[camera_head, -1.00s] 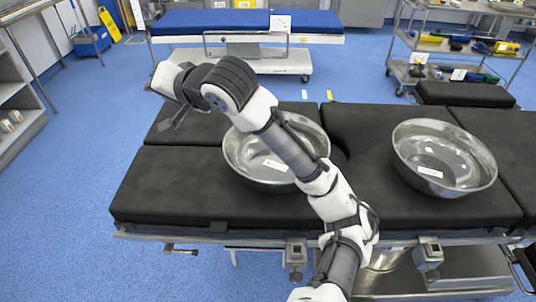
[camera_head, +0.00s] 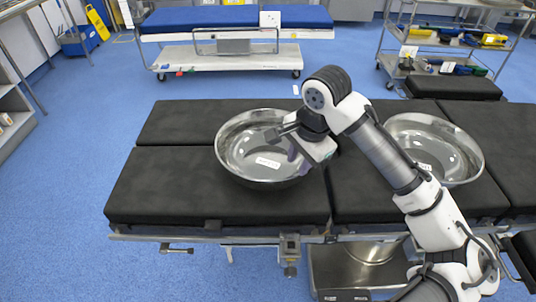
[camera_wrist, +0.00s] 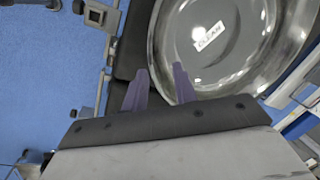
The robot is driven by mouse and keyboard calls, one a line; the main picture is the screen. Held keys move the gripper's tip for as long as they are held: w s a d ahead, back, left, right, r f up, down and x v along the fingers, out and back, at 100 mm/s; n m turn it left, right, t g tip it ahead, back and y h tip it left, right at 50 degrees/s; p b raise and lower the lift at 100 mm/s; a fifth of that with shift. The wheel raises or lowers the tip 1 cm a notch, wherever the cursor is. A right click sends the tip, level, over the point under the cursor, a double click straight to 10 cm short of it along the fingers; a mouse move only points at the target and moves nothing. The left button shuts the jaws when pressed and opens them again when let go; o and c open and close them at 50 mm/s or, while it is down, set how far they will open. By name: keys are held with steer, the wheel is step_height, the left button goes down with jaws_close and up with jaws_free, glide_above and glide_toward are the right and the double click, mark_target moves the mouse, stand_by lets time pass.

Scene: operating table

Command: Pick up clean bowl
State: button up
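Two shiny metal bowls stand on the black operating table (camera_head: 200,195). The left bowl (camera_head: 236,150) has a white label inside, too small to read in the head view. The wrist view shows a bowl (camera_wrist: 232,62) whose label reads CLEAN; by its place beside my gripper it appears to be the left one. The right bowl (camera_head: 455,150) is partly hidden by my arm, its label mostly covered. My gripper (camera_head: 291,153) is over the right part of the left bowl. In the wrist view its two purple fingers (camera_wrist: 160,70) are apart with nothing between them, near the bowl's rim.
Clamps (camera_head: 289,250) stick out along the table's near edge. The table's left part is bare. A blue-topped bed (camera_head: 230,18) stands behind, and a metal cart (camera_head: 445,50) with coloured items stands at the back right. Blue floor lies open at the left.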

mark_target(294, 174)
steer(key=shift+s+p+x, duration=0.15)
steer(key=shift+p+x, duration=0.05)
steer(key=shift+x, duration=1.45)
steer(key=shift+s+p+x, duration=0.15)
steer(key=shift+x, duration=1.5)
steer(key=shift+d, duration=0.1)
jaws_close()
